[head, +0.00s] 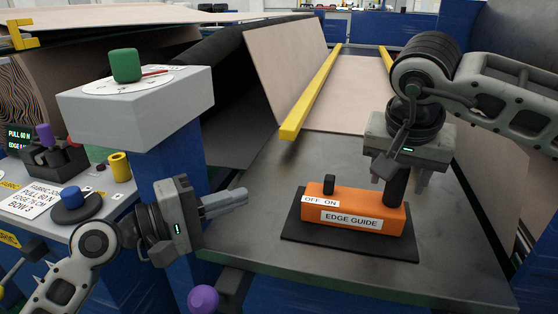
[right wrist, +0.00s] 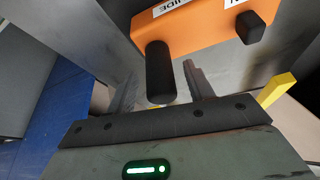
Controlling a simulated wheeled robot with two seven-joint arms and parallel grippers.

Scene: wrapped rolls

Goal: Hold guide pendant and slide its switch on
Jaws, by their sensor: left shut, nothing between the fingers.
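The orange edge guide pendant (head: 365,208) sits on a black mat (head: 300,242) on the grey table. Its black switch knob (head: 329,184) stands up behind the OFF/ON label, closer to the word ON in the picture; I cannot tell its setting for sure. A black grip post (head: 396,190) rises from the pendant's right end. My right gripper (head: 402,174) is over that post with fingers apart. In the right wrist view the post (right wrist: 160,72) stands between the fingers with visible gaps. My left gripper (head: 228,203) is shut and empty, left of the pendant, pointing right.
A grey pedestal with a green knob (head: 126,65) stands at the back left. A panel with a blue knob (head: 71,197) and a yellow cylinder (head: 119,167) is at the left. A yellow bar (head: 312,92) lies behind the pendant. The table (head: 262,212) is clear around the mat.

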